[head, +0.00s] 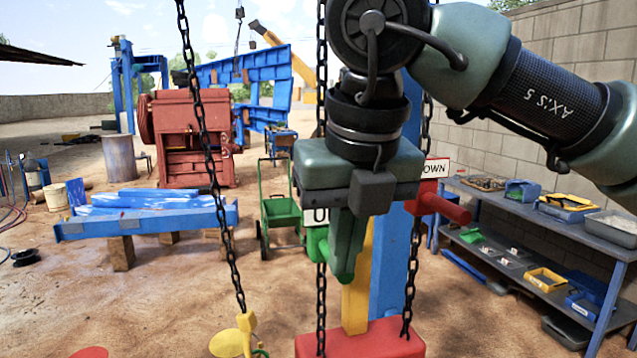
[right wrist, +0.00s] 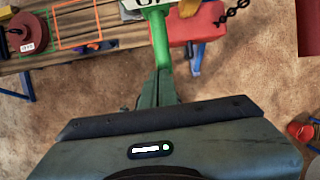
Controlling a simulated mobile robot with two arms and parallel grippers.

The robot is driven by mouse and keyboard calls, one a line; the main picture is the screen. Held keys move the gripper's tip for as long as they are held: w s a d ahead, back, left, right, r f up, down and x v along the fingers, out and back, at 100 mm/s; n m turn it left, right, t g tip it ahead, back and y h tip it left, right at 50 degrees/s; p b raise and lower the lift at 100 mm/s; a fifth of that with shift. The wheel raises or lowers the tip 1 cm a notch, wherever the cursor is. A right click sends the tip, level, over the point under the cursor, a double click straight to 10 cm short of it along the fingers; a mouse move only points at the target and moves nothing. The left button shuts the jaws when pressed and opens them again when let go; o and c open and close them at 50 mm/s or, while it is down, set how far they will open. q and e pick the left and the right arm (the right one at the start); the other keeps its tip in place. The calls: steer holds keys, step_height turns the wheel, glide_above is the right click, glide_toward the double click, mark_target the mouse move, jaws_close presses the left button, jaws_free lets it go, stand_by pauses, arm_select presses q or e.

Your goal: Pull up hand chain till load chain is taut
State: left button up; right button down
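Several black chains hang in the head view. The left chain (head: 211,155) slants down to a yellow fitting (head: 247,325). A middle chain (head: 321,295) and a right chain (head: 411,270) hang down to a red block (head: 375,342). My right gripper (head: 345,275) points down in front of the blue post, beside the middle chain. A green handle (head: 316,243) is partly hidden behind it; the handle also shows in the right wrist view (right wrist: 160,40), between the fingertips, which look closed on it. A red handle (head: 445,207) sits by a sign ending in "OWN". My left gripper is out of view.
A shelf bench (head: 560,235) with trays stands along the wall at right. A blue beam (head: 140,222) lies on wooden blocks at left. A red crusher (head: 190,130) and a green cart (head: 281,212) stand behind. Sandy ground is open at front left.

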steer(key=shift+s+d+r, duration=0.1)
steer(key=shift+s+d, duration=0.1)
steer(key=shift+s, duration=0.3)
steer(key=shift+s+d+r, duration=0.1)
steer(key=shift+s+d, duration=0.05)
steer(key=shift+s, duration=0.3)
steer(key=s+d+r+p, duration=0.1)
steer(key=s+r, duration=0.3)
steer(key=r, duration=0.1)
steer(key=shift+w+d, duration=0.1)
stand_by(3.8)
